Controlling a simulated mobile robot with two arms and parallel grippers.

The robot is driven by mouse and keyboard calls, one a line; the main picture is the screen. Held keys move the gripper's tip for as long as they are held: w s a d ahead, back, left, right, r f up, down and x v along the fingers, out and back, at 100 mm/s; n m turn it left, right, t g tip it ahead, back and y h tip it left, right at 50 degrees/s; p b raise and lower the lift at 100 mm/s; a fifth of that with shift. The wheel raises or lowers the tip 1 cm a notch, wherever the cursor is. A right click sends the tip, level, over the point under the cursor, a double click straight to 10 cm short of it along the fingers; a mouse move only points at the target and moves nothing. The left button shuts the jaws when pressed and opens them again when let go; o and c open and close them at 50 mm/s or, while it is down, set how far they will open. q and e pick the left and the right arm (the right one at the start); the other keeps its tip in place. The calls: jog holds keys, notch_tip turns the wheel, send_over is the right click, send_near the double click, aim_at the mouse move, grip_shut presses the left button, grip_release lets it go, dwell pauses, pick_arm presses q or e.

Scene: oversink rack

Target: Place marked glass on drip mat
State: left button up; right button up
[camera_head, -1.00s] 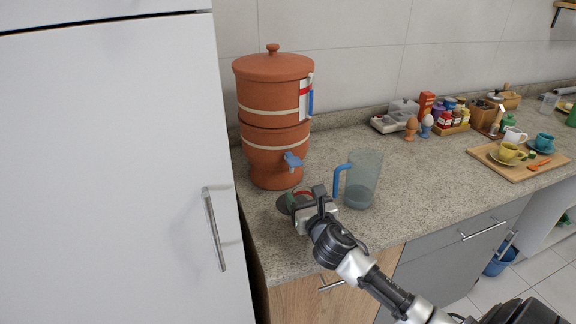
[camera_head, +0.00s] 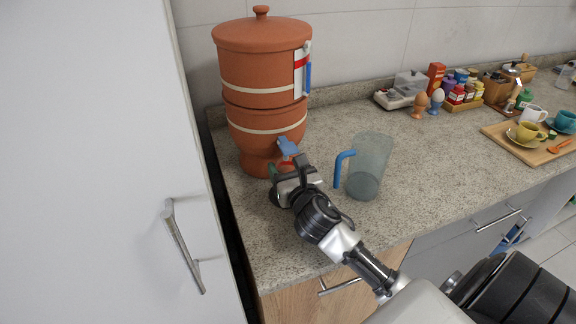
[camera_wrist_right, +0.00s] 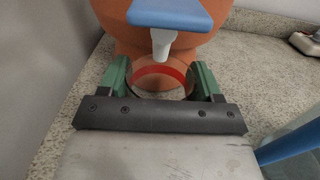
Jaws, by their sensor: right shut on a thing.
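My right gripper (camera_head: 284,178) is at the foot of the clay water filter (camera_head: 262,65), just under its blue tap (camera_head: 287,147). In the right wrist view its green fingers (camera_wrist_right: 160,78) are shut on a clear glass with a red band (camera_wrist_right: 158,70). The glass sits right below the tap's grey spout (camera_wrist_right: 161,43). In the head view the gripper hides most of the glass. I cannot make out a drip mat, nor whether the glass touches anything below. My left gripper is not in view.
A clear pitcher with a blue handle (camera_head: 370,165) stands close to the right of my gripper. A wooden tray with cups (camera_head: 535,155) and egg cups (camera_head: 419,105) are farther right. A tall white door (camera_head: 90,150) borders the left. The counter's middle is clear.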

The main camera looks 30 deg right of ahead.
jog(key=shift+w+a+f, duration=0.1)
jog(key=shift+w+a, duration=0.05)
jog(key=o, duration=0.8)
jog(key=shift+f, duration=0.1)
jog(key=o, duration=0.4)
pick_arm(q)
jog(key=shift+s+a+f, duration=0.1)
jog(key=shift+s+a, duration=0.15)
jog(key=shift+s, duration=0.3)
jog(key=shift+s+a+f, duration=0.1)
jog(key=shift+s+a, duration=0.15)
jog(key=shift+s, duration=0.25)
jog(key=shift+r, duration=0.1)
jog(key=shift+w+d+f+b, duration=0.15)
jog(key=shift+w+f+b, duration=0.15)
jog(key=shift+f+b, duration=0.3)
pick_arm(e)
jog(key=v, duration=1.2)
